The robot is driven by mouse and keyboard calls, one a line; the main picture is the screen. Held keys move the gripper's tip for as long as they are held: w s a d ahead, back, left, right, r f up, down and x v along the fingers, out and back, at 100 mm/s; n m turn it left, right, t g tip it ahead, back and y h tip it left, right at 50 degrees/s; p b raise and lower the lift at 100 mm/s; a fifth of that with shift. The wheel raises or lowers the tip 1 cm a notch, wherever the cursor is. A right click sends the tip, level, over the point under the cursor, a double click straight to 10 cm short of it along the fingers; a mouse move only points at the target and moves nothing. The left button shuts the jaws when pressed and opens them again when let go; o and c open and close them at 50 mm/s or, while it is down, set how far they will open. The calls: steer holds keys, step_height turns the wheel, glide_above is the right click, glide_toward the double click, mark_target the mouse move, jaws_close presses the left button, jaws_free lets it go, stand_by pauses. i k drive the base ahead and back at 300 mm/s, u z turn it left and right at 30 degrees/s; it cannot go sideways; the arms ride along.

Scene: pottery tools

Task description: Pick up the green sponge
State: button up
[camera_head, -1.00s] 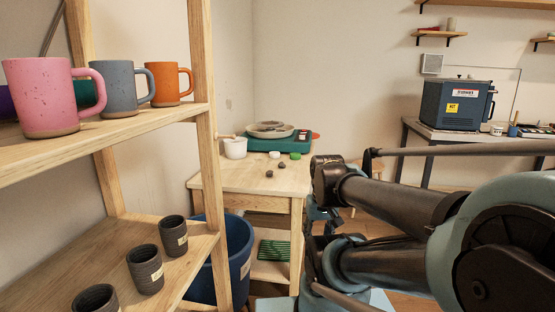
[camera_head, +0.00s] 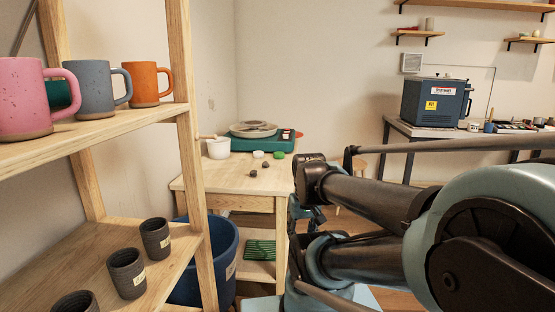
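A small green piece (camera_head: 279,154), which looks like the green sponge, lies on the wooden table (camera_head: 225,180) by the front of a teal pottery wheel. It is small in the picture and its texture cannot be made out. My arm fills the right side of the view, folded. What seems to be my gripper (camera_head: 306,213) is a dark, small shape beside the table's right edge, well apart from the green piece. Its fingers are too small and covered to read.
The teal wheel (camera_head: 262,145), a white pot (camera_head: 218,149) and small dark lumps (camera_head: 253,172) share the table. A blue bucket (camera_head: 222,262) stands below left. A wooden shelf with mugs (camera_head: 149,84) and dark cups (camera_head: 126,273) is close on the left. A kiln (camera_head: 434,101) stands at back right.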

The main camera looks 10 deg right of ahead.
mark_target(278, 155)
steer(key=k, duration=1.65)
steer(key=z, duration=1)
steer(key=i, duration=2.75)
